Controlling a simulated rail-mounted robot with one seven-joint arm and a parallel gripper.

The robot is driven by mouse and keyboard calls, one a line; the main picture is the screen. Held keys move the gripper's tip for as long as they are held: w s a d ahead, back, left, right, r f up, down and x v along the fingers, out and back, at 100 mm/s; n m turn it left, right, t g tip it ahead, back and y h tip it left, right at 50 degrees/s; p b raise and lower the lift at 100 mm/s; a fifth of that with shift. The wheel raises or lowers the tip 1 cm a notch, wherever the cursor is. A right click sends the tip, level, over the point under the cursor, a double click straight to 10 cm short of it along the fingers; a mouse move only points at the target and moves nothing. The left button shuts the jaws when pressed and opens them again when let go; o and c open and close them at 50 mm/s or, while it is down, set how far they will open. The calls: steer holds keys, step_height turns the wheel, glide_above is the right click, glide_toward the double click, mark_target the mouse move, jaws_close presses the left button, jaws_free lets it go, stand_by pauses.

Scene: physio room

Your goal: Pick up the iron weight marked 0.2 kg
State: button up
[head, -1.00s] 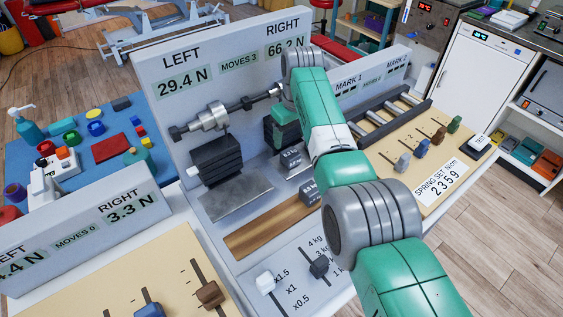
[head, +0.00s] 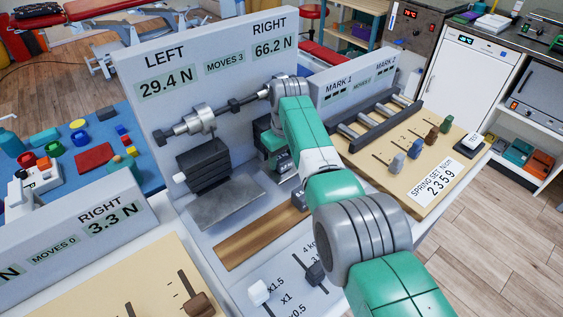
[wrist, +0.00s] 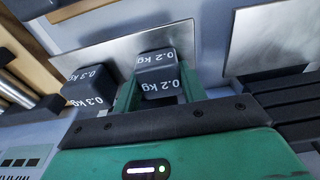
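The dark iron weight marked 0.2 kg (wrist: 157,72) is between the two green fingers of my gripper (wrist: 160,82) in the wrist view. Its mark reads on two faces. The fingers are close along both sides of it; I cannot tell whether they press on it. In the head view my gripper (head: 272,145) is low over the right side of the bench device, mostly hidden by my wrist. A dark weight (head: 283,163) shows beside it, its mark too small to read.
Another dark weight marked 0.3 kg (wrist: 88,86) stands close left of my gripper in the wrist view. The upright display panel (head: 215,75) rises behind. A stack of black plates (head: 203,165) stands to the left, with a bare metal plate (head: 230,203) in front.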

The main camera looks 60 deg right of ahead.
mark_target(281, 156)
steer(key=c, duration=0.4)
steer(key=shift+r, duration=0.1)
step_height(281, 156, up, 4)
steer(key=shift+f+p, duration=0.2)
steer(key=shift+p, duration=1)
steer(key=shift+s+a+r+p, duration=0.1)
steer(key=shift+r+p, duration=0.15)
steer(key=shift+p, duration=0.3)
steer(key=s+a+p, duration=0.7)
steer(key=s+a, duration=0.4)
steer(key=shift+r+p, duration=0.3)
steer(key=shift+r, duration=0.15)
